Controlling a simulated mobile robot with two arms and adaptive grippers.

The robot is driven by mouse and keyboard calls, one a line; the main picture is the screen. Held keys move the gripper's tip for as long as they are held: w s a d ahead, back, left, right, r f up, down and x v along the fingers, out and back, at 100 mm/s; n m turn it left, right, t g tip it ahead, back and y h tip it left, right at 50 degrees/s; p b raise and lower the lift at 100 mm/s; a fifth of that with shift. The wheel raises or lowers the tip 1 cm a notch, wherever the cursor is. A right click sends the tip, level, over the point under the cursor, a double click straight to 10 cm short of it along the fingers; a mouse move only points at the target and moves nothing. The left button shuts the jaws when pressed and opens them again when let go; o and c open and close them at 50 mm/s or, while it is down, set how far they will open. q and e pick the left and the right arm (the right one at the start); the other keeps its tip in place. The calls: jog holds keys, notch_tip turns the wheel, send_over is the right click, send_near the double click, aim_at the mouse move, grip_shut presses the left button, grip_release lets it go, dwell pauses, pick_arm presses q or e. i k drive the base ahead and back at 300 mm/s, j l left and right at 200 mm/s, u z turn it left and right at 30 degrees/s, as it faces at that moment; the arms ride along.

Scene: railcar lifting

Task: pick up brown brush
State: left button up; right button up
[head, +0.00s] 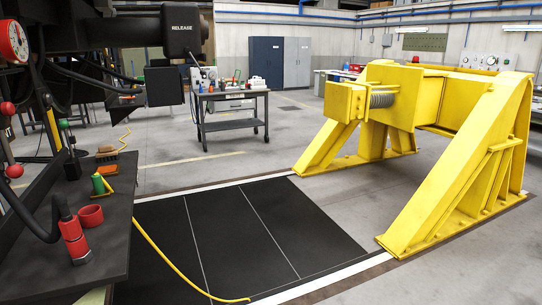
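A small brown block-shaped item (106,150), which looks like the brown brush, lies near the far end of the dark workbench (112,228) at the left. It is small in the picture, so its bristles are hard to make out. Neither of my grippers shows in the head view, and nothing is seen touching the brush.
On the bench are an orange item (108,170), a green cylinder (98,184), a red ring (91,215) and a red fitting (74,240) on a black hose. Dark machinery overhangs the bench. A yellow buffer stop (440,125) stands right; a yellow hose (165,258) crosses the black floor mat.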

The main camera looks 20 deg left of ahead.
aim_at(107, 154)
jog(key=i+u, duration=0.35)
jog(key=i, duration=0.2)
jog(key=i+u, duration=0.35)
jog(key=i, duration=0.2)
jog(key=i+l+u, duration=0.35)
jog(key=i, duration=0.15)
jog(key=i+l+u, duration=0.35)
jog(key=i+u, duration=0.4)
jog(key=i+l+u, duration=0.2)
jog(key=u, duration=0.25)
jog(key=i+l+u, duration=0.25)
jog(key=u, duration=0.15)
jog(key=i+l+u, duration=0.4)
jog(key=l+u, duration=0.3)
jog(key=u, duration=0.15)
jog(key=i+l+u, duration=0.15)
jog(key=l+u, duration=0.25)
jog(key=l, duration=0.1)
